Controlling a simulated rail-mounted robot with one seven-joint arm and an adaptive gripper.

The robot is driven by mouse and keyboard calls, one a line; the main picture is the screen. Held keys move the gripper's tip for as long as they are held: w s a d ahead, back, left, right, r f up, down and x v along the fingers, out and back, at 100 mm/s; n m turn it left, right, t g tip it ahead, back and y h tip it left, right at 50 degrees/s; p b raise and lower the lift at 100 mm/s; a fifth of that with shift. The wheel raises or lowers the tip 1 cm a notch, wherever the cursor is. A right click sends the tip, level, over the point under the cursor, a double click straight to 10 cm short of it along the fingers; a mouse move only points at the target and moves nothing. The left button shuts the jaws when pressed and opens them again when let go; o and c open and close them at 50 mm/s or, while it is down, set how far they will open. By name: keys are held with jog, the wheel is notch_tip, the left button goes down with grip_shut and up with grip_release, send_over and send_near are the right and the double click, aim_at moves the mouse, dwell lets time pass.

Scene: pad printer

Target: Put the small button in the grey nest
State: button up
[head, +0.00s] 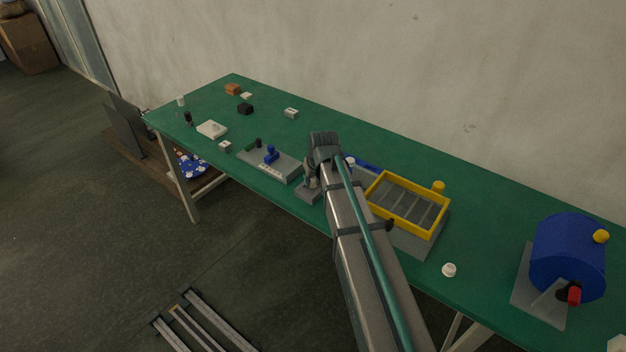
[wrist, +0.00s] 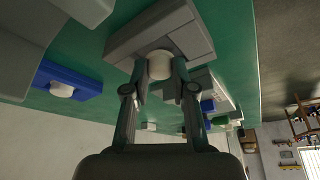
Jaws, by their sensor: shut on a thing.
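In the wrist view my gripper (wrist: 159,90) is shut on a small white round button (wrist: 159,64), held between the fingertips. The grey nest (wrist: 130,38), a stepped grey block, lies directly beyond the button. I cannot tell whether the button touches it or hangs just short of it. In the head view my gripper (head: 311,178) is over the grey nest (head: 307,196) near the table's front edge. The held button is hidden there by the gripper and arm.
A blue piece with a white round part (wrist: 62,90) stands near the nest. A grey fixture with blue parts (head: 284,168) is left of it. A yellow-framed tray (head: 402,228) is to the right, with a white cap (head: 449,269) and blue drum (head: 568,252) beyond.

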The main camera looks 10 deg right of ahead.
jog(key=shift+f, duration=0.4)
jog(key=shift+f, duration=0.1)
jog(key=shift+f, duration=0.1)
jog(key=o, duration=0.7)
jog(key=shift+f, duration=0.1)
jog(key=shift+s+r, duration=0.1)
jog(key=shift+r, duration=0.3)
jog(key=b+v, duration=0.1)
jog(key=v, duration=1)
jog(key=shift+s+r+b, duration=0.1)
jog(key=shift+r+b, duration=0.25)
jog(key=shift+r, duration=0.05)
jog(key=shift+a, duration=0.1)
